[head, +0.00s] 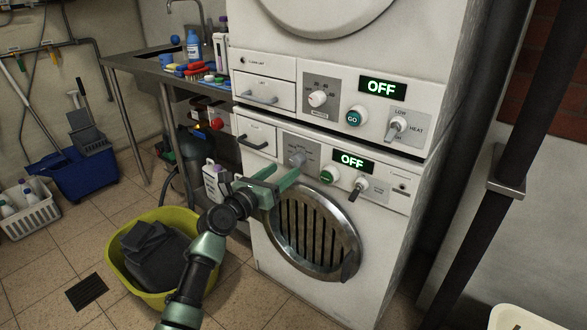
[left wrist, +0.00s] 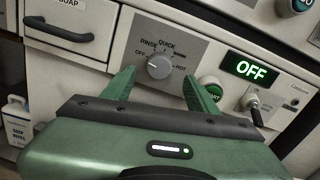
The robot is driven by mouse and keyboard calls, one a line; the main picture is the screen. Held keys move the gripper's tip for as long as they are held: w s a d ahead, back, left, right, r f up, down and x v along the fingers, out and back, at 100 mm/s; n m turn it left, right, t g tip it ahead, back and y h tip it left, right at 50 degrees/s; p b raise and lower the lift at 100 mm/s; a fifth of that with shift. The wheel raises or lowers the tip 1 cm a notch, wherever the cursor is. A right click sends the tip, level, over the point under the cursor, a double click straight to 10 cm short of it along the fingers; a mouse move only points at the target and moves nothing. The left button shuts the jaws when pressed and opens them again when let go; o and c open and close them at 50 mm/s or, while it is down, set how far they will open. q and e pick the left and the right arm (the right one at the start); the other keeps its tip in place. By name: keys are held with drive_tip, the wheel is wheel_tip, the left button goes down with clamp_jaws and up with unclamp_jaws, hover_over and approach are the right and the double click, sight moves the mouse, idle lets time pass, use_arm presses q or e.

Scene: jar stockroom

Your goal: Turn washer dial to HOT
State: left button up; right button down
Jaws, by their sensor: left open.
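The washer (head: 268,195) is the lower machine of a white stack. Its grey dial (head: 297,159) sits on a grey label plate left of a display reading OFF (head: 352,161). In the left wrist view the dial (left wrist: 158,66) is ringed by OFF, RINSE, QUICK and HOT, with HOT at its right. The dial's pointer direction is too small to tell for sure. My left gripper (head: 287,172) is open and empty, just in front of the dial. In the left wrist view its green fingers (left wrist: 157,80) stand to either side of the dial, with no clear contact. My right gripper is out of view.
A green START button (head: 329,175) and a lever switch (head: 358,188) are right of the dial; a soap drawer (head: 257,138) is left. The upper machine has its own knob (head: 317,98). A yellow tub (head: 122,279) stands on the floor at the left.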

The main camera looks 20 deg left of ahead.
sight(295, 162)
use_arm(q)
drive_tip(key=b+x, duration=0.1)
drive_tip(key=x, duration=0.3)
drive_tip(key=shift+w+f, duration=0.15)
drive_tip(key=shift+f, duration=0.05)
drive_tip(key=shift+w+d+r+b, duration=0.1)
drive_tip(key=shift+w+d+b, duration=0.25)
drive_tip(key=shift+w, duration=0.35)
drive_tip(key=shift+a, duration=0.1)
clamp_jaws()
